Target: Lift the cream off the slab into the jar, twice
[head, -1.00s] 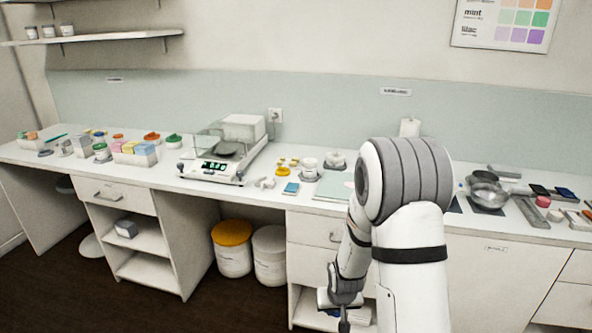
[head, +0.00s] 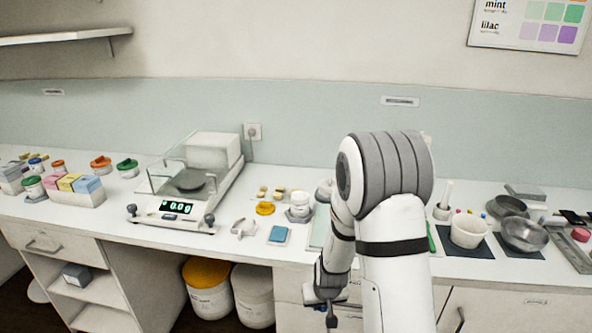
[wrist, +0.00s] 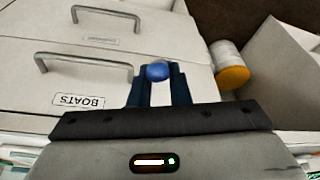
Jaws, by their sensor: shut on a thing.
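My gripper (wrist: 158,82) is shut on a small blue rounded thing (wrist: 158,71), seen between the fingertips in the wrist view. It could be a handle end; the rest of it is hidden. In the head view my gripper hangs low in front of the bench drawers, below the worktop. The pale green slab (head: 318,230) lies on the bench, partly hidden behind my arm; I cannot make out cream on it. A small white jar (head: 299,204) stands just left of the slab.
A balance (head: 175,208) reading 0.00 stands left of the jar, with a blue pad (head: 279,234) between. A white mortar (head: 468,232) and a steel bowl (head: 524,235) stand to the right. Drawer fronts (wrist: 90,85) with bar handles are close to my gripper.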

